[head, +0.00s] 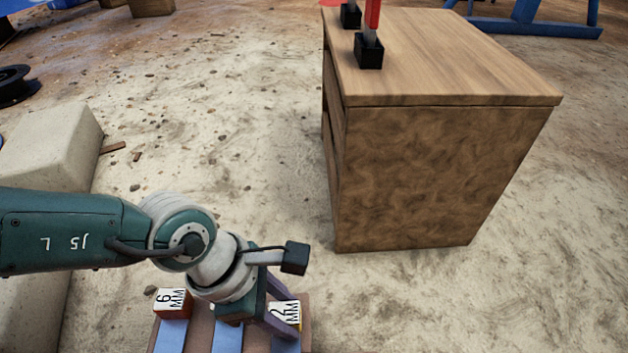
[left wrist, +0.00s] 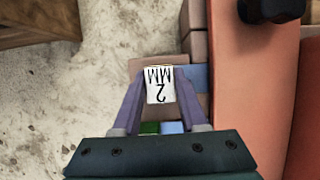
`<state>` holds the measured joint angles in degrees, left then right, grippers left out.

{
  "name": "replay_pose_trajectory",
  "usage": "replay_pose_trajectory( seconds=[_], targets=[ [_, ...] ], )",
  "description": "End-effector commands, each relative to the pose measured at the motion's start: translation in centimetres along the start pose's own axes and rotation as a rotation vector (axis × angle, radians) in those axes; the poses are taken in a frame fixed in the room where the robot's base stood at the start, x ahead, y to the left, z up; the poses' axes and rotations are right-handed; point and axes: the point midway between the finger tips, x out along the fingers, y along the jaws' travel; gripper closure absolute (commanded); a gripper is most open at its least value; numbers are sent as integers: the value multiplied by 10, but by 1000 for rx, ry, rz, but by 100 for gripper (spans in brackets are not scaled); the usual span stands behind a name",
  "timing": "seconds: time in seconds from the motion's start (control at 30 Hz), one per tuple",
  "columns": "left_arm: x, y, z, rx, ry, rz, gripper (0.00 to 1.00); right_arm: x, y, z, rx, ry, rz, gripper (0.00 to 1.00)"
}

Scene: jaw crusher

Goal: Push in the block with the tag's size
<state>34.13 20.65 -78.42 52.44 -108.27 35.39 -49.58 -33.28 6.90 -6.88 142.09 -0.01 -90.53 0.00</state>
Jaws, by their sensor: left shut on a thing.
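A block labelled "2 MM" (head: 287,311) sits on the brown rack (head: 306,322) at the bottom of the head view. My left gripper (head: 281,318) is over it, its purple fingers on either side. In the left wrist view, the white-topped 2 MM block (left wrist: 159,88) is between the fingertips (left wrist: 160,82), which are shut on it. A red-sided block, its label reading like "6 MM" (head: 172,302), stands at the rack's left. The middle of the rack is partly hidden by my gripper. No size tag is readable. My right gripper is not in view.
Blue strips (head: 171,336) run along the rack. A wooden cabinet (head: 430,170) stands behind at right, with black holders and a red-handled item (head: 371,20) on top. A pale stone block (head: 50,145) is at left. Sandy ground between them is mostly clear.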

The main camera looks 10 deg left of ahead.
Motion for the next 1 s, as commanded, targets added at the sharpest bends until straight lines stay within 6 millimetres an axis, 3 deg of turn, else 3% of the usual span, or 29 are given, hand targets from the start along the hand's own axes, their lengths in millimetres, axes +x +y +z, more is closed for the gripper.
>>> replay_pose_trajectory(
  seconds=[0.27,0.5,0.77,0.8,1.0],
  targets=[
    [0,-1,0,0,1,-1,100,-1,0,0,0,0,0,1],
    [-4,-25,1,-1,2,-2,100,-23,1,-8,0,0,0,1],
    [0,-27,1,0,-1,-2,100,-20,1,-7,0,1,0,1],
    [0,-27,1,0,-1,-2,55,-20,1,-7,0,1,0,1],
    [0,-27,0,0,0,-1,33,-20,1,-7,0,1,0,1]
  ],
)
